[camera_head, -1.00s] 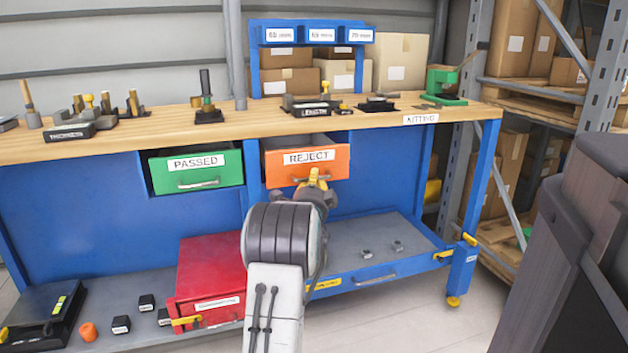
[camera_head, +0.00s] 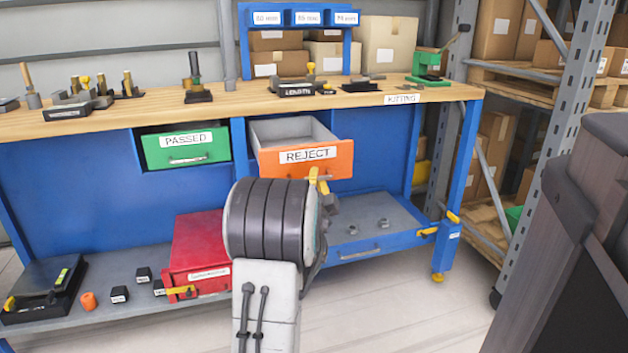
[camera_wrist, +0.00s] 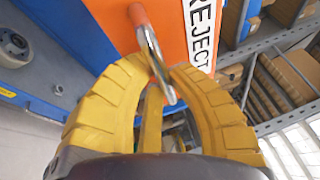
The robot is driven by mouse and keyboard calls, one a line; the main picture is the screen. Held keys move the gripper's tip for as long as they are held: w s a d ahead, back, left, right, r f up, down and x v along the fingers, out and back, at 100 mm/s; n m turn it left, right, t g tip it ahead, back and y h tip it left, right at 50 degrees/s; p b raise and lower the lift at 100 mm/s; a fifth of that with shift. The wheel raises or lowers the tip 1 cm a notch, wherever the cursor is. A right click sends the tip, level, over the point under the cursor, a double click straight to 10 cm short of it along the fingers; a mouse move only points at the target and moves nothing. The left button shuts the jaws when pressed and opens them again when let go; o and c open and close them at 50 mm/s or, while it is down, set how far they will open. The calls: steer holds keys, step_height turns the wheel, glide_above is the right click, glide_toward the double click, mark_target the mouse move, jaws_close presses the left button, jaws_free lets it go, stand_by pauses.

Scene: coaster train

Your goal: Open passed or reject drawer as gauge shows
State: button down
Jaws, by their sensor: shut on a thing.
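The orange REJECT drawer (camera_head: 336,166) stands pulled out of the bench, and its grey inside shows from above. The green PASSED drawer (camera_head: 186,155) to its left sticks out a little, with its front handle facing me. My gripper (camera_head: 318,180) is at the REJECT drawer's front. In the wrist view my yellow fingers (camera_wrist: 162,92) are shut on the metal handle (camera_wrist: 154,58) of the orange drawer front (camera_wrist: 105,18). The length gauge (camera_head: 294,91) is on the bench top behind the REJECT drawer; its reading is too small to tell.
A red cabinet (camera_head: 200,245) stands on the lower shelf, left of my arm. A blue tray (camera_head: 372,222) with small metal parts lies below the REJECT drawer. A grey rack (camera_head: 560,150) and a dark brown object (camera_head: 590,240) stand at the right.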

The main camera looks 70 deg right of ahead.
steer(key=shift+a, duration=0.1)
steer(key=c, duration=1.1)
jaws_free()
steer(key=shift+v, duration=3.75)
